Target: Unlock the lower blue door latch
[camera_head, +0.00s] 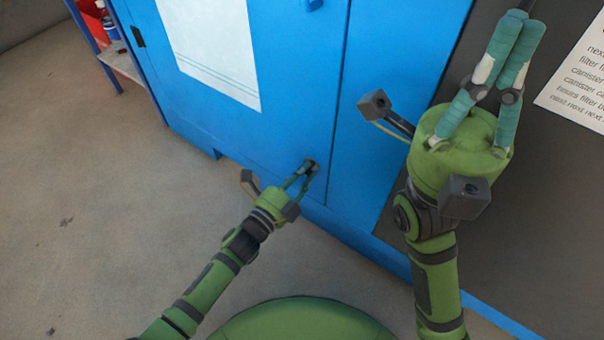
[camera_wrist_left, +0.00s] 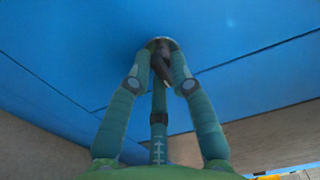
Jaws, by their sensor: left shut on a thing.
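The blue door (camera_head: 280,110) of a blue cabinet fills the middle of the head view. The lower latch (camera_head: 311,163) is a small dark handle low on the door, left of a vertical seam. My left gripper (camera_head: 306,173) is shut on the latch handle. In the left wrist view its fingertips (camera_wrist_left: 162,65) sit on either side of the handle and partly hide it. My right gripper (camera_head: 525,22) is raised at the upper right, empty, with its fingers together.
A white sheet (camera_head: 212,45) is fixed to the door. A printed sign (camera_head: 580,75) is at the right on a dark surface. A shelf (camera_head: 120,62) with red items stands at the far left. The floor (camera_head: 90,210) at the left is clear.

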